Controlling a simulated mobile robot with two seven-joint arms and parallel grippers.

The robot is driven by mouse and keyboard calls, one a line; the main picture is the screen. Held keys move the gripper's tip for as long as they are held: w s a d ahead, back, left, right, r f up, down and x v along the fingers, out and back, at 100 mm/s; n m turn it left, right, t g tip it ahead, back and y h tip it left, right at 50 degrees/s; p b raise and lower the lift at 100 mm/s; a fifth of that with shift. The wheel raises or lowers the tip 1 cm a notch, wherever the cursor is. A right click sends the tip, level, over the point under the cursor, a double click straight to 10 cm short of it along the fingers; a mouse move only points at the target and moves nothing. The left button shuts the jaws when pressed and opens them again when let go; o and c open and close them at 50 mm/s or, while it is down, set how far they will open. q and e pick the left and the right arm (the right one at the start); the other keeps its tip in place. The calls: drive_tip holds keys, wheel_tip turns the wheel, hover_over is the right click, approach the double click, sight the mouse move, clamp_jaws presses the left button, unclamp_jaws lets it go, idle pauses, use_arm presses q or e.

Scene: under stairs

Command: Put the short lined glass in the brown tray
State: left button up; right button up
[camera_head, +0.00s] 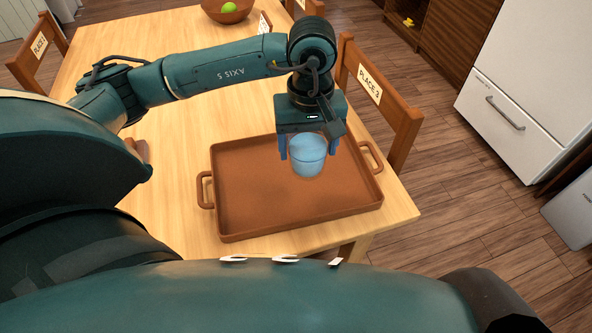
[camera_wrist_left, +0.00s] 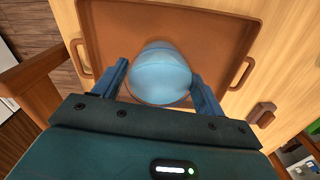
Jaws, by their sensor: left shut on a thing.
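The short glass (camera_head: 307,158) is bluish and see-through, and it is over the right part of the brown tray (camera_head: 240,205). My left gripper (camera_head: 308,150) is shut on the glass, one finger on each side, pointing down. In the left wrist view the glass (camera_wrist_left: 160,74) sits between the two blue fingers of the left gripper (camera_wrist_left: 162,82), with the tray (camera_wrist_left: 105,50) behind it. I cannot tell whether the glass touches the tray floor. The rest of the tray is empty. My right gripper is not in view.
The tray lies on a light wooden table (camera_head: 165,190) near its front right corner. A bowl (camera_head: 228,12) with a green fruit is at the far end. A small brown thing (camera_wrist_left: 262,114) lies beside the tray.

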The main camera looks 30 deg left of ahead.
use_arm(q)
drive_tip(key=n, duration=0.4)
drive_tip(key=w+a+n, duration=0.1)
drive_tip(key=n, duration=0.1)
drive_tip(key=shift+a+n, duration=0.1)
drive_tip(key=shift+n, duration=0.3)
drive_tip(key=n, duration=0.2)
drive_tip(key=a+n, duration=0.1)
drive_tip(key=n, duration=0.3)
drive_tip(key=shift+w+a+f+n, duration=0.1)
drive_tip(key=shift+w+a+n, duration=0.05)
drive_tip(key=shift+w+n, duration=0.15)
drive_tip(key=a+f+n, duration=0.1)
drive_tip(key=f+n, duration=0.2)
drive_tip(key=n, duration=0.2)
drive_tip(key=a+f+n, duration=0.1)
drive_tip(key=f+n, duration=0.2)
drive_tip(key=n, duration=0.2)
drive_tip(key=w+a+f+n, duration=0.1)
drive_tip(key=f+n, duration=0.2)
drive_tip(key=n, duration=0.2)
drive_tip(key=shift+f+p, duration=0.2)
drive_tip(key=shift+p, duration=0.15)
drive_tip(key=shift+w+f, duration=0.15)
drive_tip(key=shift+f, duration=0.35)
drive_tip(key=shift+f, duration=0.1)
drive_tip(key=o, duration=1.5)
